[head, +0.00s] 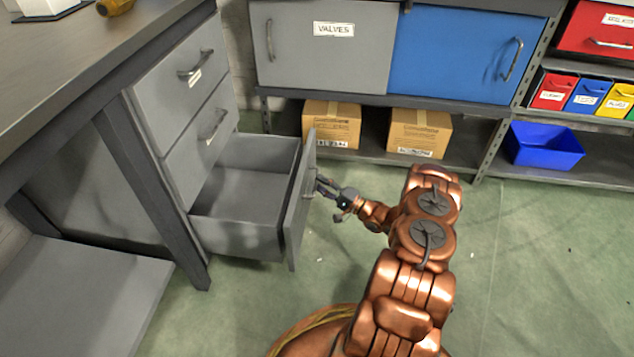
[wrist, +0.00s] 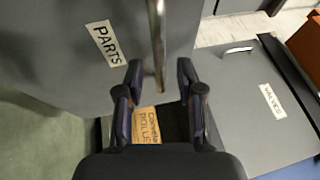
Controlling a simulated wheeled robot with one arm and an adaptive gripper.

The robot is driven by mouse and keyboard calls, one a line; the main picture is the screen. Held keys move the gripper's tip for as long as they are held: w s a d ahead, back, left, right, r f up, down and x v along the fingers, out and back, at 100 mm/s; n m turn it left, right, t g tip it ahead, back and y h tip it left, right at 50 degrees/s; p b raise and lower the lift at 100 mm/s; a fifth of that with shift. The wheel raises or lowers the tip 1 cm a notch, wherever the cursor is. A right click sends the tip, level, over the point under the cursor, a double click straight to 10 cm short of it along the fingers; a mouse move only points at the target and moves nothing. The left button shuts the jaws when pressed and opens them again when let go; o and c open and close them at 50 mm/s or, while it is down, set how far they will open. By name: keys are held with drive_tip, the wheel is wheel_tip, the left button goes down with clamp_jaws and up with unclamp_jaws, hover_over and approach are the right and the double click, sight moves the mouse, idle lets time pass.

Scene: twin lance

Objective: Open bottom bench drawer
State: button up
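The bottom bench drawer (head: 236,232) stands pulled well out of the grey bench, with its empty inside showing in the head view. Its front panel (head: 298,215) faces right. In the wrist view the front carries a "PARTS" label (wrist: 105,43) and a metal bar handle (wrist: 157,35). My gripper (head: 330,190) is at the outer side of this front. In the wrist view the two fingers (wrist: 159,72) are spread, one on each side of the handle's end, with visible gaps. The handle is mostly hidden by my gripper in the head view.
Two closed drawers (head: 188,80) sit above in the bench. A shelf unit behind holds a grey "VALVES" door (head: 320,60), a blue door (head: 455,55), cardboard boxes (head: 420,132) and a blue bin (head: 545,146). Green floor (head: 510,270) is clear at right.

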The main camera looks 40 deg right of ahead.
drive_tip(key=v, duration=0.9)
drive_tip(key=shift+s, duration=0.35)
drive_tip(key=shift+d+f, duration=0.1)
drive_tip(key=shift+f, duration=0.05)
